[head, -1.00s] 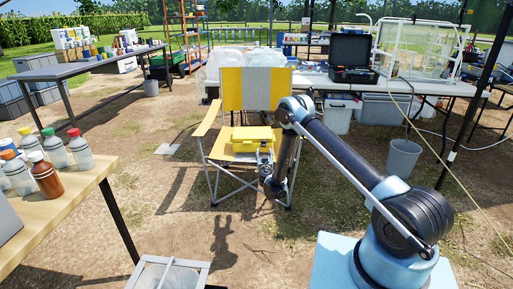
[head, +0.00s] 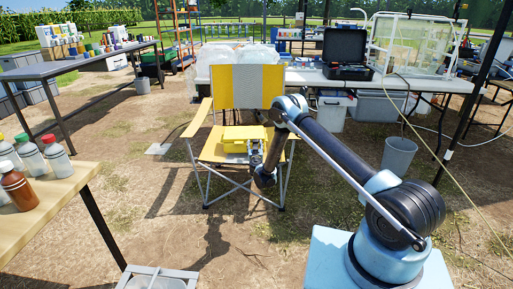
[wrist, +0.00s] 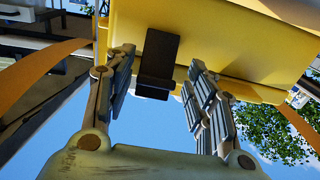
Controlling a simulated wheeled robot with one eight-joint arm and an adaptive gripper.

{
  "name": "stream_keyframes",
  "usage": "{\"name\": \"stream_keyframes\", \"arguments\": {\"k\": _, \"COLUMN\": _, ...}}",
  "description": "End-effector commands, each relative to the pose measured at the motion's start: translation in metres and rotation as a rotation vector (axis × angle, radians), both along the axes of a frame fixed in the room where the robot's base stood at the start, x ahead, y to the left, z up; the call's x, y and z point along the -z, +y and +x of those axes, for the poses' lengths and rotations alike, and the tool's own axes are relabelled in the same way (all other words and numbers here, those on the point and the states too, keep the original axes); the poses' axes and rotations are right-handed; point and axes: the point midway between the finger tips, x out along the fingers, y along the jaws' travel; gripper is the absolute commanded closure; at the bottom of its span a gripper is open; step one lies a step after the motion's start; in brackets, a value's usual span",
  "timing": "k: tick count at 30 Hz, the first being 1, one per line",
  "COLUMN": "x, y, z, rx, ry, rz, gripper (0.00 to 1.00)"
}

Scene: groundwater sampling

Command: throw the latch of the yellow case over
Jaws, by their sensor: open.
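The yellow case (head: 238,134) lies on the seat of a yellow folding chair (head: 248,88). In the wrist view the yellow case (wrist: 215,38) fills the top of the picture, with its black latch (wrist: 157,62) hanging on its near face. My gripper (head: 256,156) is at the right front of the case in the head view. In the wrist view my gripper (wrist: 162,72) is open, its two fingers on either side of the latch with gaps between. Whether a fingertip touches the case cannot be told. The latch is too small to make out in the head view.
The chair's armrests (head: 197,118) flank the seat. A wooden bench (head: 45,205) with bottles is at the left. A long table (head: 445,85) with an open black case (head: 345,55) stands behind, and a grey bucket (head: 399,154) at the right. Bare ground lies around the chair.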

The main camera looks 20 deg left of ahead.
Motion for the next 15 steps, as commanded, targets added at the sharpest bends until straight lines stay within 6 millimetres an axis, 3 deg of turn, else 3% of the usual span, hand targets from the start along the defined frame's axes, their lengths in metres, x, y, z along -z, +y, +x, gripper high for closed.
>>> {"name": "stream_keyframes", "arguments": {"k": 2, "x": 0.0000, "y": -0.0030, "z": 0.0018, "rx": 0.003, "ry": 0.000, "rz": 0.000, "gripper": 0.50}}
{"name": "stream_keyframes", "arguments": {"k": 3, "x": -0.0001, "y": -0.0040, "z": 0.0024, "rx": 0.004, "ry": 0.000, "rz": 0.000, "gripper": 0.55}}
{"name": "stream_keyframes", "arguments": {"k": 8, "x": 0.0000, "y": -0.0064, "z": 0.0038, "rx": 0.006, "ry": 0.000, "rz": 0.000, "gripper": 0.91}}
{"name": "stream_keyframes", "arguments": {"k": 9, "x": -0.0001, "y": -0.0068, "z": 0.0041, "rx": 0.007, "ry": 0.000, "rz": 0.000, "gripper": 0.94}}
{"name": "stream_keyframes", "arguments": {"k": 15, "x": -0.0006, "y": -0.0084, "z": 0.0054, "rx": 0.009, "ry": 0.006, "rz": 0.000, "gripper": 0.94}}
